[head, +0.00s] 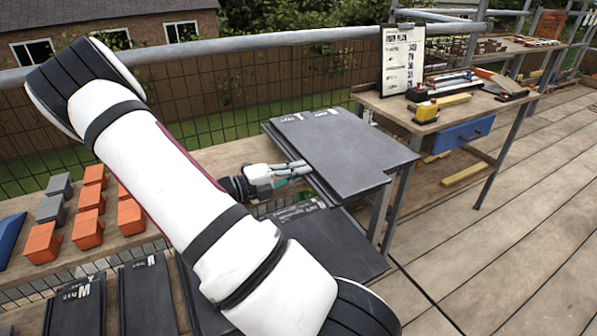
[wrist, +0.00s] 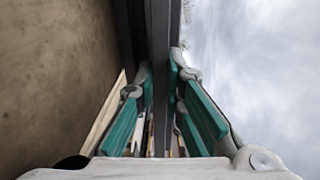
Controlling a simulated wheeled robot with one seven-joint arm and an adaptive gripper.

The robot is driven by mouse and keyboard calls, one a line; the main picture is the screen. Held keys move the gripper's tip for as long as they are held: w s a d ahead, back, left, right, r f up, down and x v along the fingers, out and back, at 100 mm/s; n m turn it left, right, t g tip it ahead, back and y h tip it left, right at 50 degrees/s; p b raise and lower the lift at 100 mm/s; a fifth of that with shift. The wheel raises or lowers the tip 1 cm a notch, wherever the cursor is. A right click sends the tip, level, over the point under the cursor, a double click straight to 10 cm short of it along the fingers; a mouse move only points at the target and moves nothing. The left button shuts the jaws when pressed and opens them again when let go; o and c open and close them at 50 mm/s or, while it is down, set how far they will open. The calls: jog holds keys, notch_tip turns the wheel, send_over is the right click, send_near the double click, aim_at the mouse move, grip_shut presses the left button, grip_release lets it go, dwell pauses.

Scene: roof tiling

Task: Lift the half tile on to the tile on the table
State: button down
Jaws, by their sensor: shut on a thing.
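My gripper (head: 296,171) is at the left edge of dark grey slate (head: 345,150) that lies at the tall table in the head view. In the wrist view, the green-padded fingers (wrist: 161,88) are shut on both sides of a thin dark slab, the half tile (wrist: 158,40), seen edge-on. The slate in the head view has two white marks along its far edge and a step at its near right corner. The border between the half tile and the tile on the table is hard to make out, so I cannot tell how far they overlap or touch.
More dark slates (head: 335,250) lie lower, below my gripper. Orange blocks (head: 88,223) and grey blocks (head: 51,208) stand on a plank at left. A workbench (head: 455,110) with a yellow-and-red device (head: 427,111) and a notice board (head: 402,60) stands behind. The deck at right is clear.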

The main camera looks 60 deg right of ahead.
dwell(0.4)
jog(key=c, duration=1.6)
grip_release()
jog(key=shift+f, duration=0.1)
jog(key=shift+a, duration=0.1)
jog(key=shift+p+v, duration=1.15)
jog(key=shift+v, duration=2.5)
notch_tip(320, 180, up, 5)
jog(key=p, duration=0.4)
jog(key=shift+p, duration=0.3)
